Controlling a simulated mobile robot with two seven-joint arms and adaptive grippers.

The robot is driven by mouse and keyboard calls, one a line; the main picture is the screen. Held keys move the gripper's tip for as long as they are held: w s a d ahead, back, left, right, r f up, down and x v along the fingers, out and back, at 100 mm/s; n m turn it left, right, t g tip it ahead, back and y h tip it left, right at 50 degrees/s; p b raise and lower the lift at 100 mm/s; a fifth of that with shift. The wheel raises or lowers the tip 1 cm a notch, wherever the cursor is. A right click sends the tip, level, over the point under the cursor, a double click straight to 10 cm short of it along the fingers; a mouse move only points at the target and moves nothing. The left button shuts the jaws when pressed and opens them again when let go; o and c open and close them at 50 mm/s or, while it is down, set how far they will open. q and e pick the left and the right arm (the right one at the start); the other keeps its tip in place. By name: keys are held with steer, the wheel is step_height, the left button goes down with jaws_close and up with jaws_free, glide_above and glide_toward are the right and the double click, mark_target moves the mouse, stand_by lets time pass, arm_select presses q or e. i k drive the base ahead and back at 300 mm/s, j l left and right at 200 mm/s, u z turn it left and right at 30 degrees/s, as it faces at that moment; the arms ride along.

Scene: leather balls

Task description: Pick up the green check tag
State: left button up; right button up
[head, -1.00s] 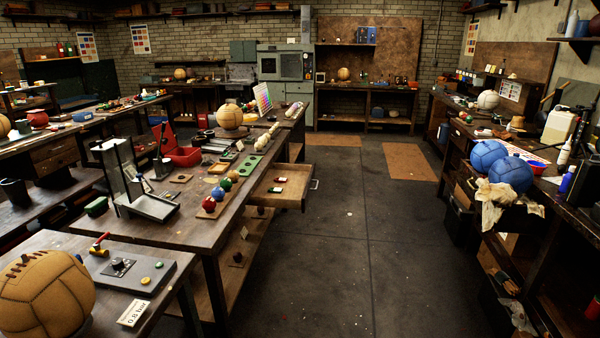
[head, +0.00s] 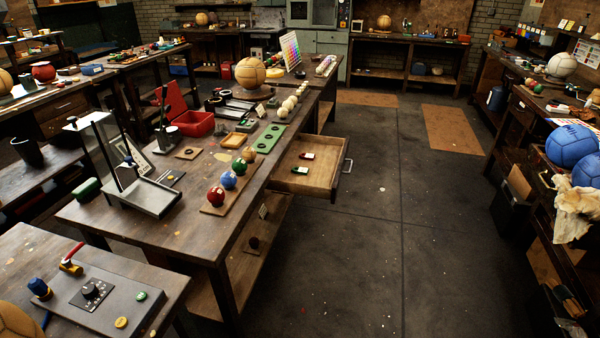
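A small green tag with a white part (head: 300,170) lies in the open wooden drawer (head: 322,182) of the long workbench. A similar red and white tag (head: 306,156) lies just behind it, apart from it. Any marking on the green tag is too small to read. Neither of my grippers is in view.
The workbench (head: 190,235) holds a row of small coloured balls (head: 229,180), a green holed strip (head: 271,137), a red bin (head: 193,123) and a metal stand (head: 140,190). Open floor (head: 370,260) lies right of the drawer. A right-hand bench holds blue balls (head: 572,146).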

mark_target(295, 170)
steer(key=i+l+u, duration=0.15)
steer(key=i+l, duration=0.3)
steer(key=i+l+u, duration=0.15)
steer(key=i+l, duration=0.25)
steer(key=i+l+u, duration=0.15)
steer(key=i+l, duration=0.2)
steer(key=l, duration=0.3)
